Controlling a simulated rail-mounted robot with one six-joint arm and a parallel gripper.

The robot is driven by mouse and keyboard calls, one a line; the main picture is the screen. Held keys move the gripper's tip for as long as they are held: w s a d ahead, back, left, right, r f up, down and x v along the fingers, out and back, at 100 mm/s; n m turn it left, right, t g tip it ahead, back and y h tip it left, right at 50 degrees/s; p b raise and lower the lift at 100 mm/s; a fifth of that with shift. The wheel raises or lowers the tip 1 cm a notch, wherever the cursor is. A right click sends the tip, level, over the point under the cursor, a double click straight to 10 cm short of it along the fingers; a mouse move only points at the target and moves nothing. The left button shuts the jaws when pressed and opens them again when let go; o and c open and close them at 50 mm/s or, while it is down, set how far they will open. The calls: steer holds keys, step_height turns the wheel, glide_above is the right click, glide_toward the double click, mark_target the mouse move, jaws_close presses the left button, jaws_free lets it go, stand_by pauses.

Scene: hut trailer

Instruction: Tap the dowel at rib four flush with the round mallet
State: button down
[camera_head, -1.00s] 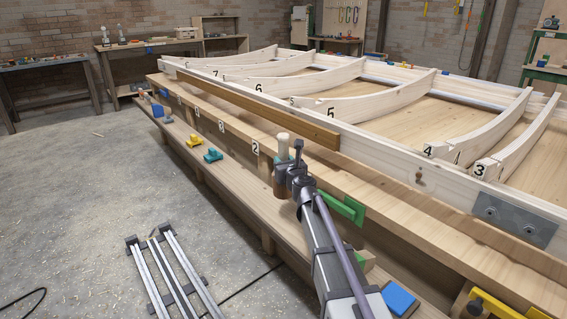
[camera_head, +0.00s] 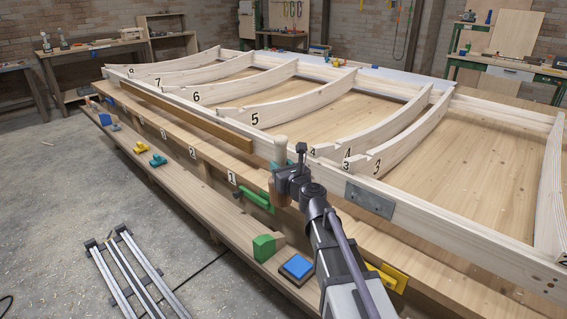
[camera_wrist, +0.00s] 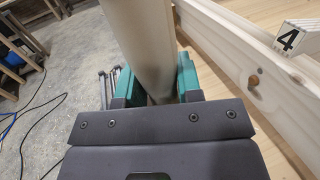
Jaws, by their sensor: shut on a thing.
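My gripper (camera_head: 284,168) is shut on the round mallet (camera_head: 281,146), held roughly upright beside the frame's front rail. The mallet's pale end shows above the jaws and a brown part below them. In the wrist view, a pale round shaft (camera_wrist: 148,40) passes between the teal fingers (camera_wrist: 187,78). The dowel (camera_wrist: 254,84) shows there as a small round wooden peg on the rail face, below and left of the rib four label (camera_wrist: 287,40), apart from the mallet. In the head view, rib four (camera_head: 385,130) is right of my gripper; the dowel cannot be made out there.
The long pale rail (camera_head: 430,213) carries several numbered ribs and a grey metal plate (camera_head: 370,199). The concrete floor at left is mostly clear, except for metal rails (camera_head: 137,272).

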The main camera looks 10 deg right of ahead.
steer(key=shift+w+a, duration=0.25)
steer(key=shift+a, duration=0.05)
steer(key=w+d, duration=0.2)
steer(key=d, duration=0.2)
steer(key=shift+w+d, duration=0.1)
steer(key=shift+w, duration=0.3)
stand_by(0.6)
steer(key=w+d, duration=0.3)
steer(key=d, duration=0.1)
steer(key=s, duration=0.9)
steer(key=shift+s, duration=0.25)
steer(key=shift+a, duration=0.1)
